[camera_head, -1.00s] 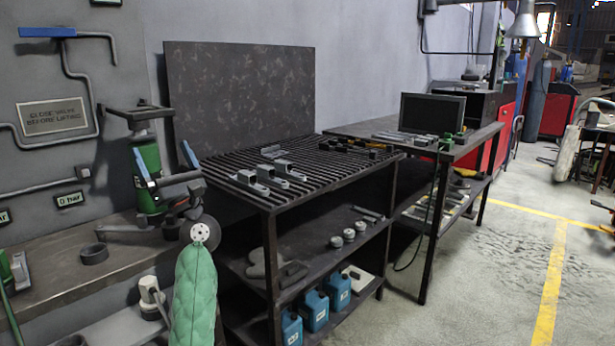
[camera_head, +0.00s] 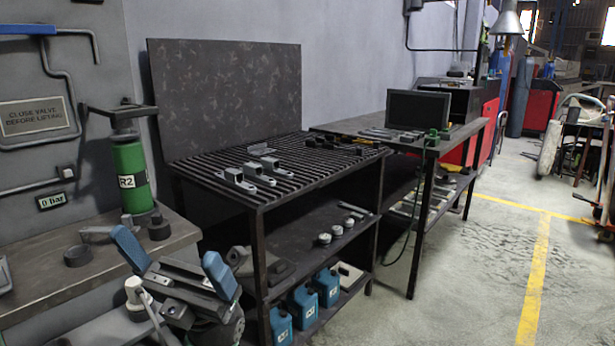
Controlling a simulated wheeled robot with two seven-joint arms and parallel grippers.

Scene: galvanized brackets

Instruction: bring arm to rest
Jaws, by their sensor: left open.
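My left gripper (camera_head: 176,263) is at the lower left of the head view, low in front of the workbench edge and left of the slatted table. Its two blue-tipped fingers stand wide apart with nothing between them. My right gripper is not in view. Grey metal brackets (camera_head: 235,178) lie on the slatted table top (camera_head: 310,170), clear of the gripper.
A green cylinder marked R2 (camera_head: 132,178) stands on the workbench (camera_head: 40,283) behind the gripper. Blue jugs (camera_head: 304,305) stand on the slatted table's lower shelf. A second table (camera_head: 470,128) holds more parts. The floor (camera_head: 460,270) at the right is open.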

